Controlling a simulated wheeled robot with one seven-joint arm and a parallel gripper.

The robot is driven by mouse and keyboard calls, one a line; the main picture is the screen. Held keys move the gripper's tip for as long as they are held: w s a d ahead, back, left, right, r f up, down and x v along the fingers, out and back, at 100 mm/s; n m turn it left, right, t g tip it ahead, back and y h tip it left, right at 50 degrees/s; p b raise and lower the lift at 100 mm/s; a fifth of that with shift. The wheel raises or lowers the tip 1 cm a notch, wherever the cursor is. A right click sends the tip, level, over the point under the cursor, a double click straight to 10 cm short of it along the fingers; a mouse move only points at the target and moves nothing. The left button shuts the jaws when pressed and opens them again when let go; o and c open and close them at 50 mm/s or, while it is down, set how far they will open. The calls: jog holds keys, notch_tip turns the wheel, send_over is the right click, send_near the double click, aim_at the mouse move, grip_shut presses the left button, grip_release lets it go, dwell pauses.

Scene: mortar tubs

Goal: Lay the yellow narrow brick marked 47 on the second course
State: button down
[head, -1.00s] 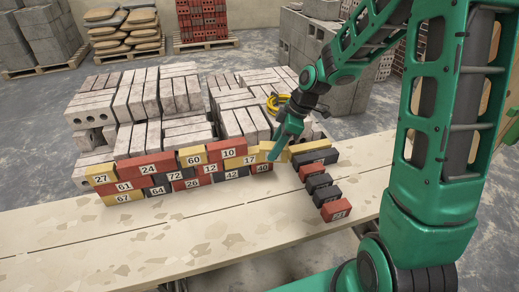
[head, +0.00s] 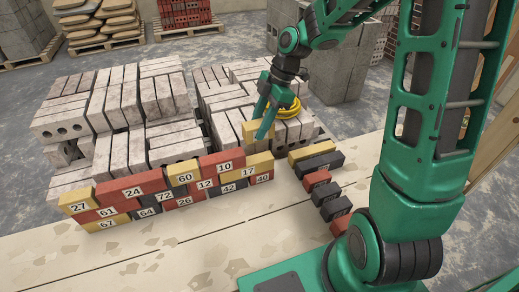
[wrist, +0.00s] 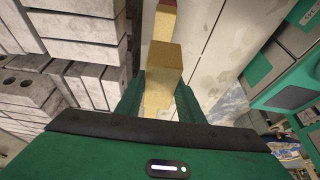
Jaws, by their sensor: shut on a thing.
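My gripper (head: 263,130) is shut on a yellow brick (head: 257,132), held in the air above the right end of the brick wall. The held brick also shows between the fingers in the wrist view (wrist: 163,65); I cannot read a number on it. The wall's bottom course ends at the right with the red brick 40 (head: 263,179). The second course ends with the yellow brick 17 (head: 247,172). The top course runs from the yellow brick 27 (head: 79,207) to the red brick 10 (head: 224,167).
A row of loose bricks lies right of the wall, with a yellow brick (head: 307,150) at its far end and black and red ones nearer. Stacked grey blocks (head: 120,118) and a coiled yellow thing (head: 290,110) stand behind. The front planks are clear.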

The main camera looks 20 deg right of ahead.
jog(key=f, duration=0.9)
jog(key=shift+w+d+f, duration=0.1)
jog(key=shift+d+f, duration=0.25)
jog(key=shift+f, duration=0.05)
jog(key=c, duration=1.2)
grip_release()
jog(key=v, duration=1.2)
